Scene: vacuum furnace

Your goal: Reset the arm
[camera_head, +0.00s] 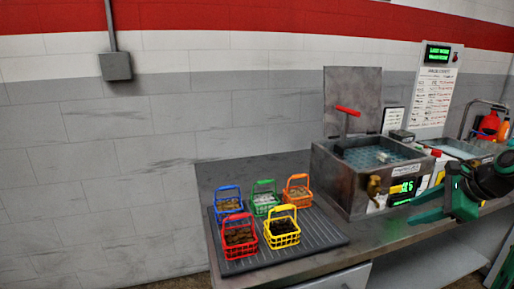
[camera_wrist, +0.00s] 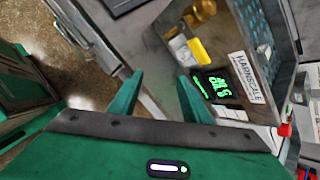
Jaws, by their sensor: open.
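My gripper (camera_wrist: 157,92) shows in the wrist view with its two green fingers apart and nothing between them. It points down past the bench's front edge, beside the front panel of the metal bath unit. In the head view my green and black arm (camera_head: 474,188) is at the right edge, in front of the bench and right of the bath unit (camera_head: 345,190).
A dark ribbed tray (camera_head: 325,240) holds red, yellow, blue, green and orange baskets with contents. The bath unit's lid (camera_head: 352,100) stands open. Right of it are a second basin (camera_head: 462,149), a sign panel (camera_head: 433,92) and red bottles (camera_head: 489,123).

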